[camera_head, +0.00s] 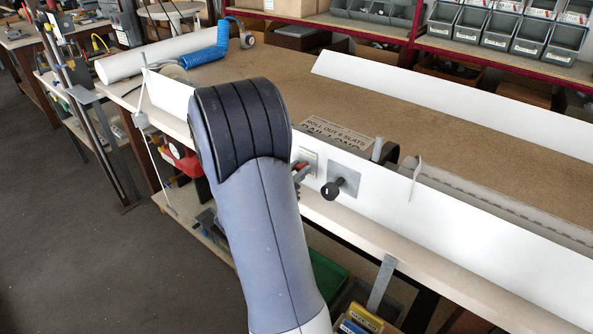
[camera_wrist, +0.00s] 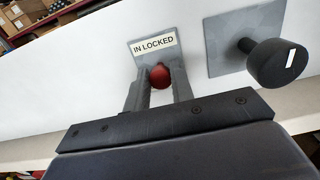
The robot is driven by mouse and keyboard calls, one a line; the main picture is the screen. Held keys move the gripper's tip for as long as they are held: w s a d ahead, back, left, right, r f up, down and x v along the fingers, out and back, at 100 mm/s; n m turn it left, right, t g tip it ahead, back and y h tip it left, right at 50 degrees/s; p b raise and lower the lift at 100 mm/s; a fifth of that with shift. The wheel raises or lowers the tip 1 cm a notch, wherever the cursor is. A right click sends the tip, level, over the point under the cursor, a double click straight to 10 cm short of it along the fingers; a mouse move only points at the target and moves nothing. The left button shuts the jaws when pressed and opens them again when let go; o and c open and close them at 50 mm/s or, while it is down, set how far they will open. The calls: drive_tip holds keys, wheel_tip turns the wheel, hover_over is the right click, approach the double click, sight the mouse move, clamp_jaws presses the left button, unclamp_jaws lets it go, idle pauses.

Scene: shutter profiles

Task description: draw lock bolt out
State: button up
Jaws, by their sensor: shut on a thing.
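The lock bolt's red knob (camera_wrist: 159,76) sits on a small grey plate (camera_wrist: 142,48) labelled "IN LOCKED", fixed to a white panel (camera_wrist: 90,58). My gripper (camera_wrist: 157,84) has one finger on each side of the knob and is shut on it. The bolt's shaft is hidden behind the knob. In the head view my arm hides much of this area, and only the right side of the lock plate (camera_head: 309,158) shows past it, with a bit of red at my gripper.
A black knob (camera_wrist: 276,63) on a larger grey plate (camera_wrist: 222,40) stands out just right of the lock, also seen in the head view (camera_head: 332,189). The white panel runs along the bench's front edge. A second white panel (camera_head: 440,98) lies farther back on the brown bench top (camera_head: 290,82).

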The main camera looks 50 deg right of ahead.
clamp_jaws()
drive_tip(key=shift+a, duration=1.2)
drive_tip(key=shift+s, duration=0.1)
drive_tip(key=o, duration=0.8)
unclamp_jaws()
drive_tip(key=shift+a, duration=0.1)
drive_tip(key=shift+a, duration=0.1)
